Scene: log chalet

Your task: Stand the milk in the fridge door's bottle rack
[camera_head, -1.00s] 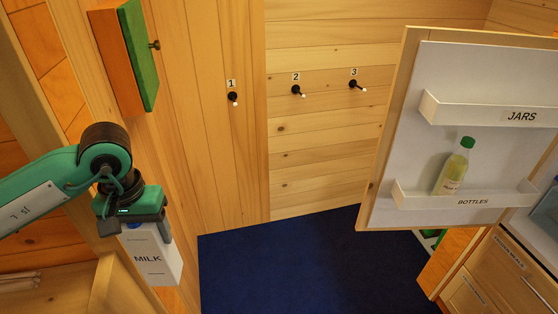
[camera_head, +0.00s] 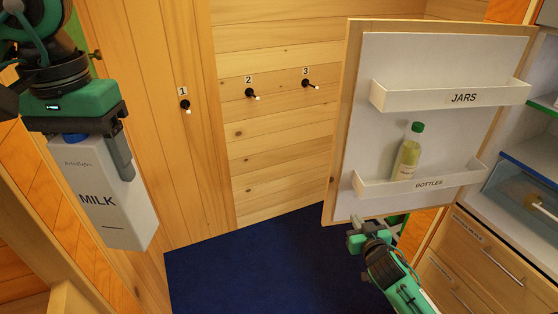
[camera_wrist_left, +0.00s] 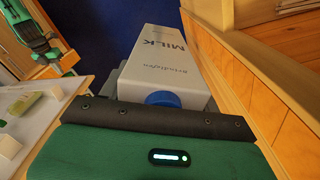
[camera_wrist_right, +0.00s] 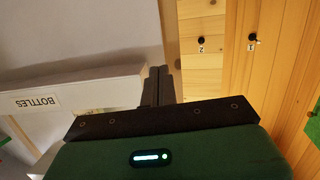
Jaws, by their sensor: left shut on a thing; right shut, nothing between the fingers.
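The white milk carton (camera_head: 105,205) with a blue cap hangs upright, slightly tilted, at the left of the head view. My left gripper (camera_head: 92,145) is shut on its upper part; the carton also shows in the left wrist view (camera_wrist_left: 172,65). The fridge door (camera_head: 340,120) stands open. Its lower rack, labelled BOTTLES (camera_head: 380,188), holds one green-capped bottle (camera_head: 408,155) near the middle, with bare space either side. My right gripper (camera_head: 358,228) is shut and empty by the door's lower edge; in the right wrist view its fingers (camera_wrist_right: 158,88) are beside the BOTTLES rack. Contact is unclear.
The upper door rack, labelled JARS (camera_head: 440,97), looks empty. Numbered hooks, one of them hook 2 (camera_head: 250,93), are on the log wall. Blue floor (camera_head: 250,265) lies open between carton and door. Wooden drawers (camera_head: 470,260) and fridge shelves stand at the right.

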